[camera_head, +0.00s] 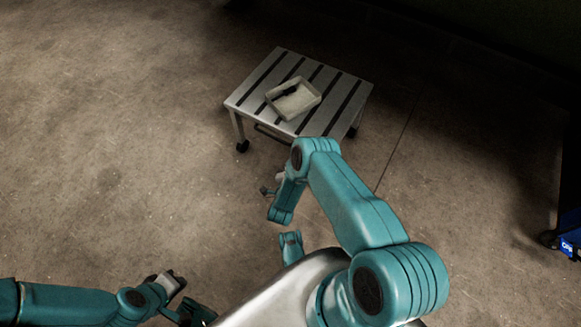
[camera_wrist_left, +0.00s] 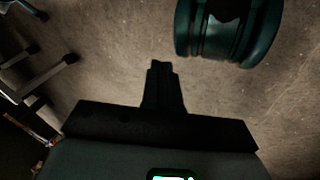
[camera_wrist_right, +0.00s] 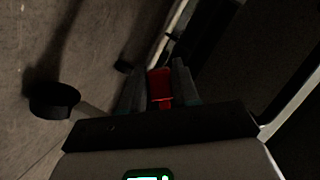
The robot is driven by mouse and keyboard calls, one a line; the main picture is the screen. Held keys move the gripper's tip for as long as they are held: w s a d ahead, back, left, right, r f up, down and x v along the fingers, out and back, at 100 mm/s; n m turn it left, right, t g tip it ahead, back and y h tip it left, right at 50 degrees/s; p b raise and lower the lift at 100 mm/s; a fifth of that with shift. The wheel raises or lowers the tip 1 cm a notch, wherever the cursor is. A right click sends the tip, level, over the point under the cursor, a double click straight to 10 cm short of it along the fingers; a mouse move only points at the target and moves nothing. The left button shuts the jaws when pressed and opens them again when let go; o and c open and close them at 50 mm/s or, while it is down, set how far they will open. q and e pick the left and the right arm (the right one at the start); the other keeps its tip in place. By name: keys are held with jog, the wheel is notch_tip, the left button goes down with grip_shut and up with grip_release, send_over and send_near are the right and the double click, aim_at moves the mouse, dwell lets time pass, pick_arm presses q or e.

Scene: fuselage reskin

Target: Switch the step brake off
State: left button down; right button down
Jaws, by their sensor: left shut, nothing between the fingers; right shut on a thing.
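The step (camera_head: 355,91) is a low grey platform with dark strips across its top, standing on legs with caster wheels. In the right wrist view my right gripper (camera_wrist_right: 159,88) is shut on a small red lever (camera_wrist_right: 160,85), apparently the step brake, between its two fingers. A dark caster (camera_wrist_right: 54,99) is to the left of the lever. In the head view my right arm covers the near side of the step, and the lever is hidden. My left gripper (camera_wrist_left: 160,80) is shut and empty, low over the floor and away from the step.
A shallow pale tray (camera_head: 311,104) with a dark item in it sits on the step top. A blue object (camera_head: 569,237) stands at the far right edge. The concrete floor left of the step is clear.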

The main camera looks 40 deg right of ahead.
jog(key=shift+w+a+r+m+t, duration=0.2)
jog(key=shift+a+m+t, duration=0.1)
jog(key=shift+w+r+m+t+p, duration=0.3)
jog(key=shift+r+m+p, duration=0.3)
jog(key=shift+r, duration=0.1)
jog(key=shift+w+r+m+t+p, duration=0.25)
jog(key=shift+r+m+t+p, duration=0.2)
jog(key=shift+r+m, duration=0.5)
pick_arm(q)
jog(key=shift+s+a+r+g+p, duration=0.1)
jog(key=shift+s+r+g+p, duration=0.1)
jog(key=shift+s+r, duration=0.45)
jog(key=shift+s+r+g+p, duration=0.2)
jog(key=shift+s+r, duration=0.1)
jog(key=shift+r, duration=0.5)
pick_arm(e)
jog(key=shift+w+r+m+t+h, duration=0.1)
jog(key=shift+r+m+t+h, duration=0.4)
jog(key=shift+r+m, duration=0.55)
jog(key=shift+f+m, duration=0.2)
jog(key=shift+m, duration=0.1)
jog(key=c, duration=0.9)
grip_release()
pick_arm(q)
jog(key=shift+s+a+f, duration=0.1)
jog(key=shift+a, duration=0.05)
pick_arm(e)
jog(key=shift+a, duration=0.15)
